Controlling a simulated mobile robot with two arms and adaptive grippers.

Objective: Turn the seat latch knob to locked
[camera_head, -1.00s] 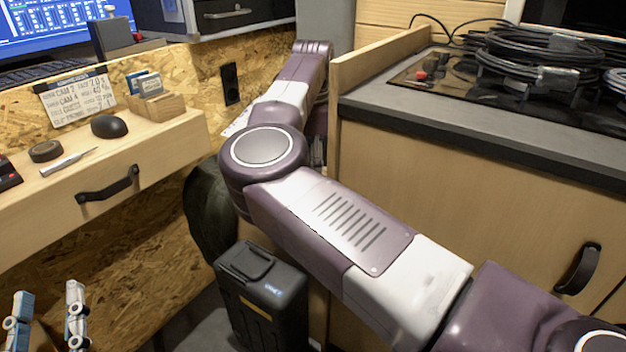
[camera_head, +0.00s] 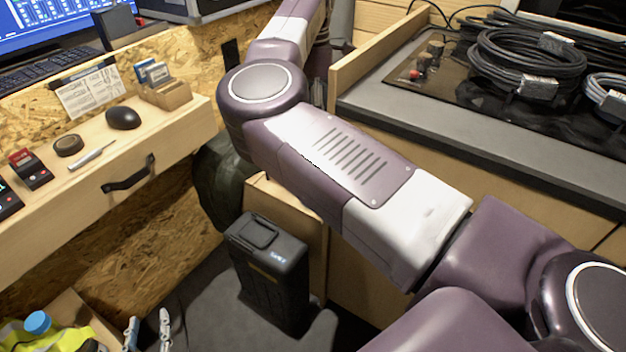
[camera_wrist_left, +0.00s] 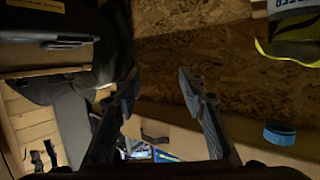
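I cannot make out the seat latch knob or the seat in either view. My left gripper (camera_head: 148,326) shows at the bottom left of the head view. Its two slim fingers are apart with nothing between them. In the left wrist view the fingers (camera_wrist_left: 160,88) are also spread and empty, with chipboard behind them. A large purple and white arm of mine crosses the head view from lower right to upper middle and hides much of the area behind it. My right gripper is not in view.
A black case (camera_head: 268,275) stands on the floor beside a wooden cabinet. A desk (camera_head: 75,200) with a black handle is at left. A yellow vest (camera_head: 45,338) and a blue cap (camera_head: 38,322) lie bottom left. Coiled cables (camera_head: 525,60) lie on the right counter.

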